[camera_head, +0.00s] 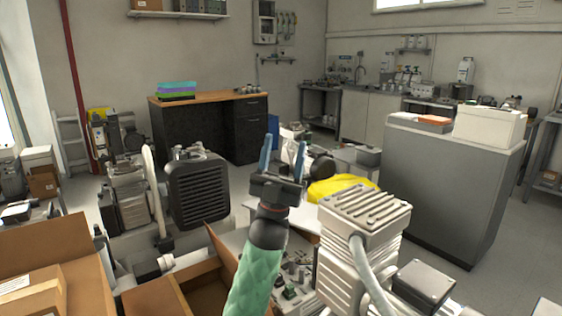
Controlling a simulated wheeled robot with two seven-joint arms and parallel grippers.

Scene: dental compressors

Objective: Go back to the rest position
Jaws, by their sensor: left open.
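My left gripper (283,158) is in the middle of the head view, at the end of a green-sleeved arm that rises from the bottom. Its two blue fingers point up and stand apart, with nothing held between them. It is in front of the cluttered bench, near a ribbed metal compressor unit (364,212) on its right. My right gripper is not in view.
Open cardboard boxes (50,246) fill the lower left. A dark finned unit (198,190) stands left of my gripper. A yellow bag (338,187) lies behind it. A grey cabinet (440,190) stands at right. Bare floor (520,240) shows at far right.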

